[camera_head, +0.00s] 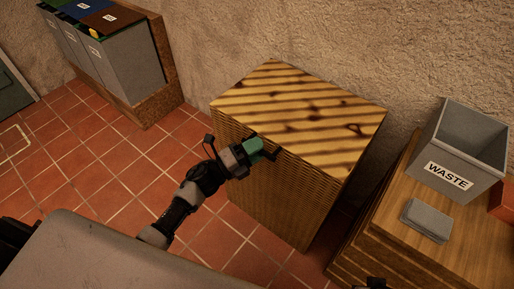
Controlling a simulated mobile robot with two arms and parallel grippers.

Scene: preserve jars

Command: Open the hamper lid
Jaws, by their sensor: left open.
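The hamper (265,190) is a woven wicker box standing on the floor against the wall. Its lid (310,105), striped light and dark wood, lies flat and closed on top. My left gripper (265,146) is open at the front edge of the lid, left of the middle of that edge. Its dark fingers are spread at the rim; I cannot tell whether they touch it. The gripper hides a small part of the front edge. My right gripper does not show clearly.
A wooden cabinet (400,235) stands at right, with a grey WASTE bin (462,150) and a small grey box (427,219) on it. Grey bins (125,65) with coloured lids stand at upper left. Tiled floor (130,170) is free left of the hamper.

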